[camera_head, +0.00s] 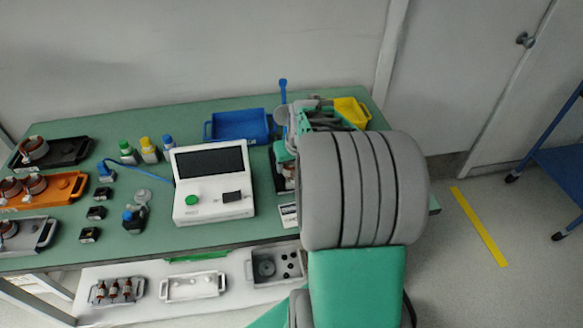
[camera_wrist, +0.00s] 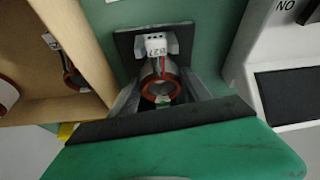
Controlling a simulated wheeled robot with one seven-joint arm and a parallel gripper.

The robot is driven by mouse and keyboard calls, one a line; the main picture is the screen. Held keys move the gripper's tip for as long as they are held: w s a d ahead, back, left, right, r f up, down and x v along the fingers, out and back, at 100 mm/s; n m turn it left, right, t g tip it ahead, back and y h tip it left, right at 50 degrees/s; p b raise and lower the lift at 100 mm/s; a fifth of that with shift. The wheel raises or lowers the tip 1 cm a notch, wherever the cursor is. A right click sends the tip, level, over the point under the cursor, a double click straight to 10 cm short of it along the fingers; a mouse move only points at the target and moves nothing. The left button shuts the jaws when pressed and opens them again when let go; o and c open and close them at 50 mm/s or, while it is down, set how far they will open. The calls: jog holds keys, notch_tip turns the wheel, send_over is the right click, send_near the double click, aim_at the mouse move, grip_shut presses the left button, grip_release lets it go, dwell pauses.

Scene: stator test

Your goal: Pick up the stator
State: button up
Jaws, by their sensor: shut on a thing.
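A stator (camera_wrist: 161,86), a metal cylinder with a copper-coloured ring at its open end, shows in the middle of the wrist view. A white terminal block (camera_wrist: 156,45) with red wires is at its far side. A dark square plate (camera_wrist: 124,43) lies behind or under it; I cannot tell if they touch. My gripper (camera_wrist: 160,92) has one finger on each side of the stator and is shut on it.
A wooden box (camera_wrist: 88,45) stands close on the left in the wrist view. The white tester (camera_head: 212,183) stands beside my arm. Other stators (camera_head: 34,148) sit on trays at the table's left. Several bottles (camera_head: 149,150) and a blue bin (camera_head: 240,126) stand at the back.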

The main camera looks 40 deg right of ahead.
grip_shut()
jog(key=shift+r, duration=0.1)
